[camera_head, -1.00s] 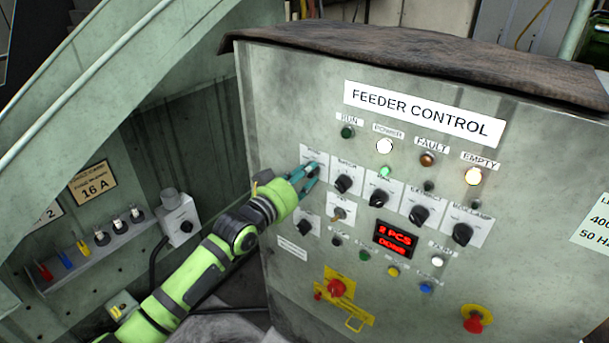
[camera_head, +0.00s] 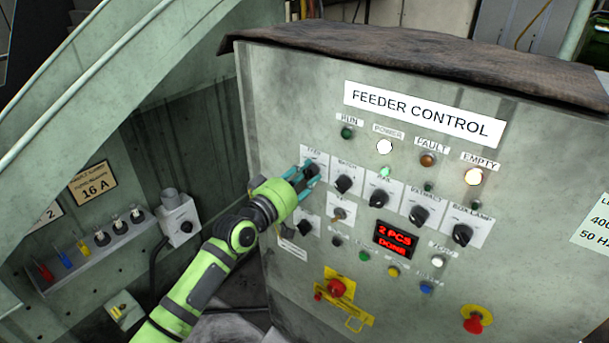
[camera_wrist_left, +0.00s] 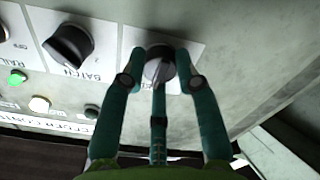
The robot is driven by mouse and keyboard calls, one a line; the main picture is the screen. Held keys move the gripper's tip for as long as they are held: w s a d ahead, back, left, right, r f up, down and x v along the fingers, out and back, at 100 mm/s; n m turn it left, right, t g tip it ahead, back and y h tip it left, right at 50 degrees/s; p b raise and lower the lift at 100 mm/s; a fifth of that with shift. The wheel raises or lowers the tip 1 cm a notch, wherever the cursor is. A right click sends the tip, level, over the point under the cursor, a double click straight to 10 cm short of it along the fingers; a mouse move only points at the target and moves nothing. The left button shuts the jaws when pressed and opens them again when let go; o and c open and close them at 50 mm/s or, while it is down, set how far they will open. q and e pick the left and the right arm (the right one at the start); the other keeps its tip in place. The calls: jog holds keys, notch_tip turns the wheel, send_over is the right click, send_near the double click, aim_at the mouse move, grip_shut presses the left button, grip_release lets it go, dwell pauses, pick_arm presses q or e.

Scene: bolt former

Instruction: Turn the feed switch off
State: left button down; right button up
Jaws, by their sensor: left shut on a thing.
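The feed switch (camera_wrist_left: 158,68) is a dark round knob with a pale pointer line on a white plate. It is the leftmost of the top row of knobs on the feeder control panel (camera_head: 265,110). My left gripper (camera_head: 305,175) reaches it from the lower left. In the left wrist view, the teal fingers (camera_wrist_left: 158,85) sit around the knob, one on each side and one below, shut on it. In the head view the fingers hide most of the knob. The right gripper is not in view.
The batch knob (camera_head: 344,184) is close to the right of the feed switch, with more knobs beyond. A selector knob (camera_head: 306,227) sits below. The display (camera_head: 394,238) reads "2 PCS DONE". A red emergency button (camera_head: 473,323) is low right. The empty lamp (camera_head: 473,176) glows.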

pick_arm(q)
jog(key=shift+n, duration=0.3)
jog(key=c, duration=0.9)
grip_release()
jog(key=v, duration=1.2)
